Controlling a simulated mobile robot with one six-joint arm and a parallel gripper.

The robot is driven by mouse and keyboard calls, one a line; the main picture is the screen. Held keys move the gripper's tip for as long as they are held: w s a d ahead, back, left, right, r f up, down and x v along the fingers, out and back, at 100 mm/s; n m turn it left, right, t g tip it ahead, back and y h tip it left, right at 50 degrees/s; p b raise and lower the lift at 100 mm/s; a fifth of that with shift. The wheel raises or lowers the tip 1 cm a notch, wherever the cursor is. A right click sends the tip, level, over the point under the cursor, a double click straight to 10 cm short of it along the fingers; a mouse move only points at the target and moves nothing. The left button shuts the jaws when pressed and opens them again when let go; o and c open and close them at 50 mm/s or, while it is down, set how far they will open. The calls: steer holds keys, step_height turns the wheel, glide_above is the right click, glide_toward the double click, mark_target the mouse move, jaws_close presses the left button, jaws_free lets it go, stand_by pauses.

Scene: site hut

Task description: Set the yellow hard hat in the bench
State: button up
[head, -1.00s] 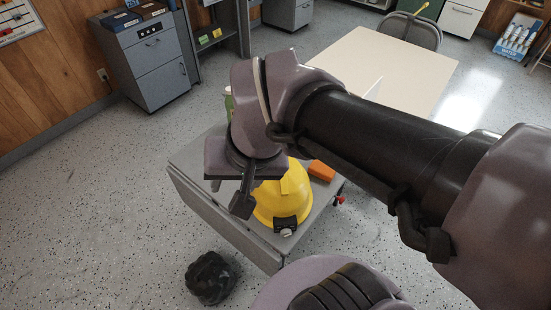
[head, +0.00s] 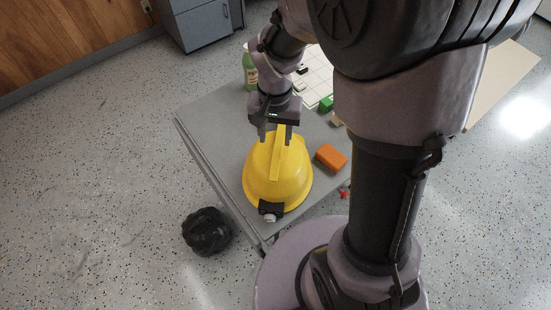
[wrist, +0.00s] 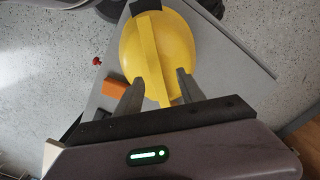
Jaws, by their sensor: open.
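The yellow hard hat (head: 270,178) sits upright on a small grey table (head: 208,125), with a black headlamp on its front rim. In the wrist view the hat (wrist: 178,60) lies just ahead of my gripper, its raised centre ridge running between the fingers. My gripper (head: 276,134) is open at the back part of the hat. The two fingers (wrist: 157,88) stand on either side of the ridge; I cannot tell whether they touch it. No bench can be clearly identified in these views.
An orange block (head: 331,157) lies right of the hat. A green bottle (head: 250,68), a white gridded sheet (head: 318,80) and a green block (head: 326,103) are behind. A black bag-like bundle (head: 207,231) is on the floor. A grey cabinet (head: 208,25) stands at the back.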

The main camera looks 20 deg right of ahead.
mark_target(278, 146)
steer(key=f, duration=0.1)
steer(key=f+b, duration=0.1)
steer(key=f, duration=0.1)
steer(key=f+b, duration=0.1)
steer(key=f, duration=0.1)
steer(key=shift+d, duration=0.35)
steer(key=shift+r, duration=0.1)
steer(key=shift+c, duration=0.9)
jaws_close()
